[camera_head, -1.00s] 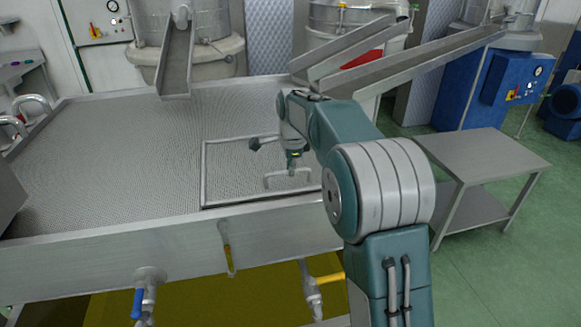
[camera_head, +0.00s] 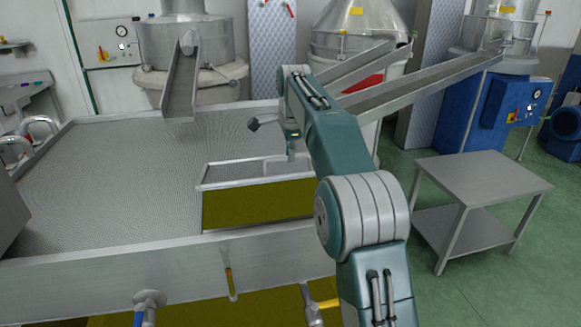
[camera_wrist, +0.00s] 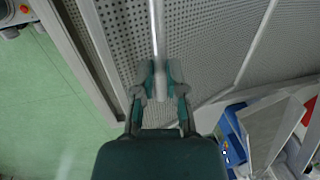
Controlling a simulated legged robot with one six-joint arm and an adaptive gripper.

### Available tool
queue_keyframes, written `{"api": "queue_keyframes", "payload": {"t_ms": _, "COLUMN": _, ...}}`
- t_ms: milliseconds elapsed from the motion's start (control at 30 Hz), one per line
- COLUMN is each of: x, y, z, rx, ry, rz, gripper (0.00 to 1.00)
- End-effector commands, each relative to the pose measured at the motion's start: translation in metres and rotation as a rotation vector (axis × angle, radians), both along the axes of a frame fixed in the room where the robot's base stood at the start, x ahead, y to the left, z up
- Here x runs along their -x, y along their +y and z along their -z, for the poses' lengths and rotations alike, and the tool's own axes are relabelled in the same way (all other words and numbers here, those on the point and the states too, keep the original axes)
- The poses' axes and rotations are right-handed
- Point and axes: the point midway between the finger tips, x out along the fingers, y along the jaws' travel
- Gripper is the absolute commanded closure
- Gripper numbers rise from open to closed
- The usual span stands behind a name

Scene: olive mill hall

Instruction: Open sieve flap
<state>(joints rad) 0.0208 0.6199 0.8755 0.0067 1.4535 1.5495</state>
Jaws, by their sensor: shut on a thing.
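The sieve flap (camera_head: 235,172) is a perforated metal panel with a frame, set in the large perforated sieve bed (camera_head: 110,165). Its near edge is lifted, and the opening below it shows olive-yellow liquid (camera_head: 255,205). My gripper (camera_head: 292,155) is at the flap's handle, toward the right part of the flap. In the wrist view my gripper (camera_wrist: 160,78) is shut on the bar-like handle (camera_wrist: 158,32), with the perforated sheet behind it. My arm hides the right end of the flap and opening.
A metal chute (camera_head: 180,85) hangs over the sieve's back edge. Other chutes (camera_head: 420,85) slope down behind my arm. A steel side table (camera_head: 485,185) stands at the right, with clear green floor around it. A blue-handled valve (camera_head: 146,300) sits on the tank's front.

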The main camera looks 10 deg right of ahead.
Motion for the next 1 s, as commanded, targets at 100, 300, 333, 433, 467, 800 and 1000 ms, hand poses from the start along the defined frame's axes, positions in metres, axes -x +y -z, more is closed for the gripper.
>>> {"api": "queue_keyframes", "payload": {"t_ms": 100, "x": -0.011, "y": -0.004, "z": -0.003, "rx": 0.005, "ry": -0.01, "rz": 0.003, "gripper": 1.0}}
{"api": "queue_keyframes", "payload": {"t_ms": 300, "x": -0.014, "y": -0.004, "z": -0.009, "rx": 0.005, "ry": -0.007, "rz": 0.004, "gripper": 1.0}}
{"api": "queue_keyframes", "payload": {"t_ms": 333, "x": -0.014, "y": -0.004, "z": -0.009, "rx": 0.005, "ry": -0.006, "rz": 0.004, "gripper": 1.0}}
{"api": "queue_keyframes", "payload": {"t_ms": 433, "x": -0.014, "y": -0.004, "z": -0.009, "rx": 0.005, "ry": -0.004, "rz": 0.004, "gripper": 1.0}}
{"api": "queue_keyframes", "payload": {"t_ms": 467, "x": -0.014, "y": -0.004, "z": -0.009, "rx": 0.005, "ry": -0.003, "rz": 0.004, "gripper": 1.0}}
{"api": "queue_keyframes", "payload": {"t_ms": 800, "x": -0.011, "y": -0.004, "z": -0.01, "rx": 0.004, "ry": -0.002, "rz": 0.004, "gripper": 0.49}}
{"api": "queue_keyframes", "payload": {"t_ms": 1000, "x": -0.01, "y": 0.0, "z": -0.012, "rx": 0.005, "ry": -0.003, "rz": 0.001, "gripper": 0.49}}
